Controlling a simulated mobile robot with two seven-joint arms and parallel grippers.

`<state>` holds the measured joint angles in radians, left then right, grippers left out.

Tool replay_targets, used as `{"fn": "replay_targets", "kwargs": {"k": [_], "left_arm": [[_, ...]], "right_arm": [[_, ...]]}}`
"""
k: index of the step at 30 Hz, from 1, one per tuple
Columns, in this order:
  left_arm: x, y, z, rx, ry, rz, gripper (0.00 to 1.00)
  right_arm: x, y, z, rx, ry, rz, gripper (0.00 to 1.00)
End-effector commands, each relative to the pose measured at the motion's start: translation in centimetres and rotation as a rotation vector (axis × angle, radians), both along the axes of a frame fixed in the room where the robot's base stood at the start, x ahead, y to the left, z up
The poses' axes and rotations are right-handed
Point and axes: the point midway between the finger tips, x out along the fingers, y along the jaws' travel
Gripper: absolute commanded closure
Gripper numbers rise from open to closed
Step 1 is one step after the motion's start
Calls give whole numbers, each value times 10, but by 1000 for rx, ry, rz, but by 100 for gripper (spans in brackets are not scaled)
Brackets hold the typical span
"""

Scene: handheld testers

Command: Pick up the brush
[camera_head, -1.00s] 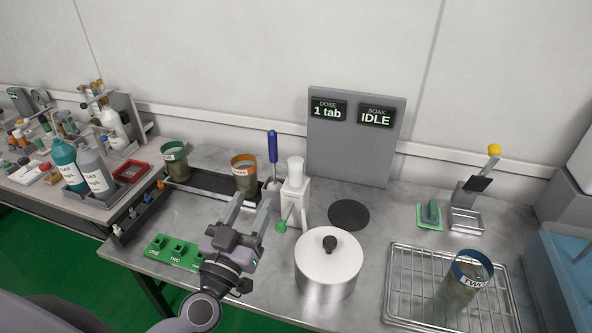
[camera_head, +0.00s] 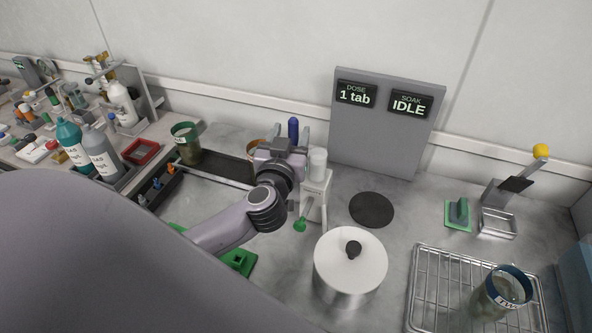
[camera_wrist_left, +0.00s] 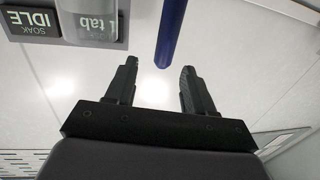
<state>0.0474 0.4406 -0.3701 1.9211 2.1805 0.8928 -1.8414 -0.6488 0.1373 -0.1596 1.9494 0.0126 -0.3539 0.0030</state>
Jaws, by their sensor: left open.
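The brush shows as an upright blue handle (camera_head: 293,127) behind my left gripper in the head view. Its lower part is hidden by the gripper. My left gripper (camera_head: 288,143) is open and close to the handle. In the left wrist view the blue handle (camera_wrist_left: 171,34) comes down from the top edge, and its end lies between the lines of the two open fingers (camera_wrist_left: 157,78). Nothing is visibly held, and I cannot tell whether a finger touches the handle. My right gripper is not in view.
A white dispenser (camera_head: 315,188) stands just right of my gripper, with a lidded pot (camera_head: 350,262) in front. An orange-rimmed cup (camera_head: 254,148) is partly hidden at the gripper's left. A grey display panel (camera_head: 387,136) stands behind. A wire rack (camera_head: 432,285) lies at the right.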

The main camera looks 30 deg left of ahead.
Motion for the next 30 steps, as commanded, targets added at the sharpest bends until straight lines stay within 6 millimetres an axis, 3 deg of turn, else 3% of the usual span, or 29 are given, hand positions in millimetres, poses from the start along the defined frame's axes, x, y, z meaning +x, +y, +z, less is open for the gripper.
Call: {"fn": "replay_targets", "kwargs": {"k": [10,20,21,26,30], "left_arm": [[39,20,0,-1,-2,0,47],[46,23,-1,-1,-2,-1,47],[46,23,-1,-1,-2,-1,50],[46,23,-1,-1,-2,-1,100],[46,23,0,-1,-3,-1,100]], "right_arm": [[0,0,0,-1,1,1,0],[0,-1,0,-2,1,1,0],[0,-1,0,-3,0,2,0],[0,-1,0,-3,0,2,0],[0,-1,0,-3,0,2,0]]}}
